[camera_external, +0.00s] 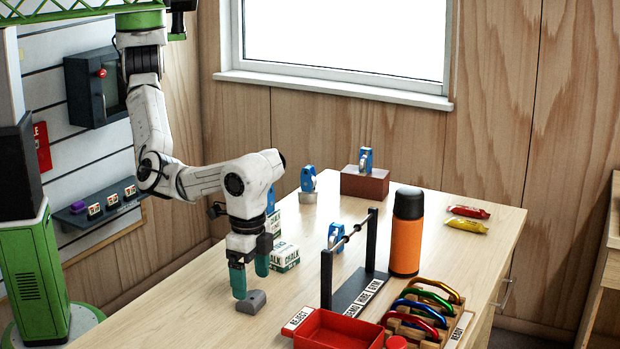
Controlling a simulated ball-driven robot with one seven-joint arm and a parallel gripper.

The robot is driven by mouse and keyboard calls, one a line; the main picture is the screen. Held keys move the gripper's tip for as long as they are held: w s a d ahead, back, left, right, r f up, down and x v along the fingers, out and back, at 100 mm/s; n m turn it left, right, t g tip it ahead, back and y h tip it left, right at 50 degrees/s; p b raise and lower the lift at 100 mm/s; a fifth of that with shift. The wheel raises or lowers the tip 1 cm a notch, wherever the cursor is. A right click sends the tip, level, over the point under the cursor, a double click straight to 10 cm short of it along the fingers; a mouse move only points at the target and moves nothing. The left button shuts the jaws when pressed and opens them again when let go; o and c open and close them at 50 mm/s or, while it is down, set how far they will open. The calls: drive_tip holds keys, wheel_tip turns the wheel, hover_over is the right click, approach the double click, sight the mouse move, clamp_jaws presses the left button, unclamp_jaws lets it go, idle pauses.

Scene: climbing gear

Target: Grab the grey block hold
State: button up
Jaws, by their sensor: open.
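The grey block hold (251,302) is a small, dark grey, rounded block lying on the wooden table near its front-left edge. My gripper (250,283) points down with two teal fingers spread apart. The left finger's tip is low, right beside the back-left of the hold. The right finger is behind and to the right, its tip appearing higher in the picture. The gripper looks open and empty. I cannot tell from this view whether a finger touches the hold.
White-green chalk boxes (285,257) stand close behind the gripper. To the right are a red reject tray (318,325), a black rail stand (371,245), an orange flask (406,235) and a rack of coloured carabiners (455,322). Table left of the hold is clear.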

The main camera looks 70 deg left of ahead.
sight(253, 290)
drive_tip(key=shift+s+f+p, duration=0.1)
drive_tip(key=shift+f+p, duration=0.3)
drive_tip(key=shift+f, duration=1.85)
drive_tip(key=c, duration=1.2)
